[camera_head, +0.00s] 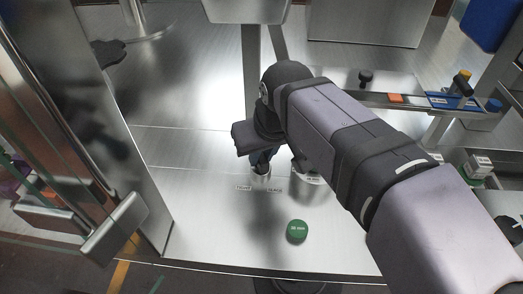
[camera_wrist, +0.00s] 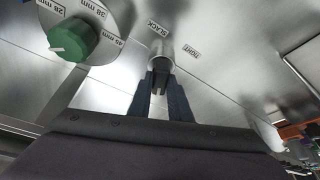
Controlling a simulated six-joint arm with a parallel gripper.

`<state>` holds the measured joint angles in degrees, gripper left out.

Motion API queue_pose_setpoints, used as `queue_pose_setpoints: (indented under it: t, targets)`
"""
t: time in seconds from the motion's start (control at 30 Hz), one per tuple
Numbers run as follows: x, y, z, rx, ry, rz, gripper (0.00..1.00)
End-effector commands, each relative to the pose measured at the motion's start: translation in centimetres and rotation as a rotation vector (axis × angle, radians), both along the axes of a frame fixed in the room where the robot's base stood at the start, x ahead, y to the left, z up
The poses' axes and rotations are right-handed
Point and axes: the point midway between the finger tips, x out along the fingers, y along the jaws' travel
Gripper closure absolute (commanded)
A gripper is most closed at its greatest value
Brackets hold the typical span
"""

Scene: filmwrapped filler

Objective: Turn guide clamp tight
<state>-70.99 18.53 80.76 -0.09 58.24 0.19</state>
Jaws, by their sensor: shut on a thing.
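The guide clamp (camera_wrist: 160,63) shows as a small silver round fitting with a dark part between my fingers. It stands between the labels SLACK (camera_wrist: 159,28) and TIGHT (camera_wrist: 194,52). In the head view, its silver base (camera_head: 261,182) shows just under my gripper (camera_head: 261,165). My gripper, with two dark blue fingers, also shows in the wrist view (camera_wrist: 160,88). It points down at the clamp and is shut on it. The fingers hide most of the clamp's handle, so I cannot tell its exact angle.
A green knob (camera_wrist: 72,40) on a dial marked in mm is beside the clamp. A green round piece (camera_head: 297,230) lies near the bench's front edge. A glass-and-metal door (camera_head: 90,130) stands at left. A rail (camera_head: 405,100) with small parts is at right.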

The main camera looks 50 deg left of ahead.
Motion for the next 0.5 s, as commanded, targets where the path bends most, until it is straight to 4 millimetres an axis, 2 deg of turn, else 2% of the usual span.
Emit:
queue_pose_setpoints:
  t: [0.5]
  targets:
    - [-0.18, 0.17, 0.27, 0.000, -0.003, -0.476, 1.00]
